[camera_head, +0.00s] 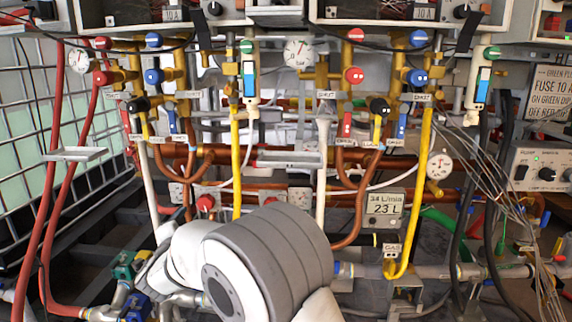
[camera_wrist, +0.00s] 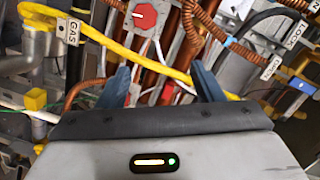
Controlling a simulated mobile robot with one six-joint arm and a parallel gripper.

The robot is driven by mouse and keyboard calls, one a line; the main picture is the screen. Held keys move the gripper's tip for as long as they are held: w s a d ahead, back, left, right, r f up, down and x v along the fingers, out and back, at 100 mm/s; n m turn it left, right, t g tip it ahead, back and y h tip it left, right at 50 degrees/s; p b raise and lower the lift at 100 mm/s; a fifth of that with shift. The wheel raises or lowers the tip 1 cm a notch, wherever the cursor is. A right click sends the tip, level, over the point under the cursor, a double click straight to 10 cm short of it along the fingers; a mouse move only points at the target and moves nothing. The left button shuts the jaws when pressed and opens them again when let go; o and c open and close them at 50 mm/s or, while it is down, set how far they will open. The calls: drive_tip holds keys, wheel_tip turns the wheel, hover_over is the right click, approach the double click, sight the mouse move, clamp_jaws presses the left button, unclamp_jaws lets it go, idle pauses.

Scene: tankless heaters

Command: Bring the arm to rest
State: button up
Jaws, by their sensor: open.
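My gripper (camera_wrist: 161,82) shows in the wrist view, with its two dark blue-grey fingers spread apart and nothing held between them. A yellow gas pipe (camera_wrist: 155,66) and copper pipes pass behind the gap between the fingers. A red knob on a white plate (camera_wrist: 145,16) is beyond the fingers, near the top centre. I cannot tell how far the fingertips are from the pipes. In the head view, my white and grey arm fills the lower centre, in front of the pipework. My gripper is not visible there.
The head view shows dense pipes and coloured valves below two heater units. A flow display (camera_head: 384,207) and a gas tag (camera_head: 392,249) are right of my arm. Loose wires (camera_head: 500,180) hang at right. Red hoses (camera_head: 62,190) and a caged tank (camera_head: 35,120) are at left.

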drive_tip(key=s+d+r+n+g+y+p, duration=0.2)
drive_tip(key=d+r+n+g+p, duration=0.15)
drive_tip(key=d+r+p, duration=0.45)
drive_tip(key=s+d+r+n+g+y+p, duration=0.2)
drive_tip(key=d+r+n+p, duration=0.2)
drive_tip(key=d+r+p, duration=0.55)
drive_tip(key=s+d+r+n+g+h+p, duration=0.1)
drive_tip(key=s+d+r+g+p, duration=0.2)
drive_tip(key=s+d, duration=0.4)
drive_tip(key=s+d+r+n+g+h+p, duration=0.2)
drive_tip(key=s+d+p, duration=0.4)
drive_tip(key=s, duration=0.6)
drive_tip(key=s+d+r+n+g+h+p, duration=0.1)
drive_tip(key=s+d+r+g+p, duration=0.3)
drive_tip(key=s+d, duration=0.5)
drive_tip(key=shift+s+d+n+h+p, duration=0.15)
drive_tip(key=shift+d+n+h+p, duration=0.15)
drive_tip(key=shift+n, duration=0.15)
drive_tip(key=shift+c, duration=0.5)
